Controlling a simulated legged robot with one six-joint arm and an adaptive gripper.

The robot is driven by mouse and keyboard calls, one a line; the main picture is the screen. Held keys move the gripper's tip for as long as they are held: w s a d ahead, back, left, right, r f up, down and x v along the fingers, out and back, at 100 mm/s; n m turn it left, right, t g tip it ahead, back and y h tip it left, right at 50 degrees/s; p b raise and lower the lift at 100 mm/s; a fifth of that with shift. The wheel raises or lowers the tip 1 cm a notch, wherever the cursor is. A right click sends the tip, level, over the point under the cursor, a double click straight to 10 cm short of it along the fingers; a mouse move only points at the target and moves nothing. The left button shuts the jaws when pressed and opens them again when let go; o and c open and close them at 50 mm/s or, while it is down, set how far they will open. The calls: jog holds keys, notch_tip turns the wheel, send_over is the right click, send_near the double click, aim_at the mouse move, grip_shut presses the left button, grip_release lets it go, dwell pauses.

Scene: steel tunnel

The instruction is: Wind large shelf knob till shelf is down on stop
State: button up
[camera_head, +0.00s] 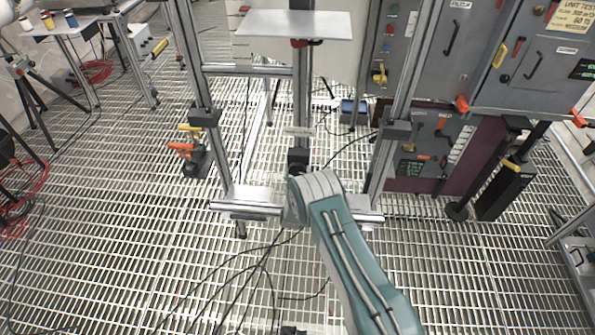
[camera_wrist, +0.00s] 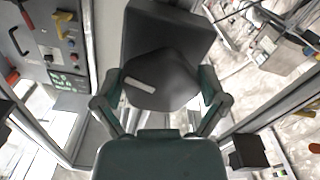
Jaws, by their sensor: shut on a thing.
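The shelf (camera_head: 320,25) is a flat pale plate at the top middle of the head view, on an upright post with a red-and-black clamp under it. A large dark knob (camera_wrist: 165,72) with a white mark fills the middle of the wrist view. My gripper (camera_wrist: 160,92) is shut on this knob, with one teal-grey finger on each side of it. In the head view my teal arm covers the gripper and most of the knob area at the foot of the post. I cannot make out the stop.
Metal frame uprights (camera_head: 190,60) stand left and right of the post. A grey control cabinet (camera_head: 440,60) with levers stands to the right. Orange and yellow handles (camera_head: 185,148) stick out at left. Black cables (camera_head: 262,262) lie on the grated floor.

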jog(key=n, duration=0.4)
jog(key=f+n, duration=0.1)
jog(key=shift+s+n, duration=0.35)
jog(key=shift+n, duration=0.05)
jog(key=n, duration=0.5)
jog(key=shift+d+r+n, duration=0.1)
jog(key=shift+r+n, duration=0.1)
jog(key=shift+n, duration=0.2)
jog(key=o, duration=0.8)
jog(key=s, duration=1.1)
jog(key=shift+s+a+r, duration=0.2)
jog(key=shift+s, duration=0.2)
jog(key=shift+w+r, duration=0.1)
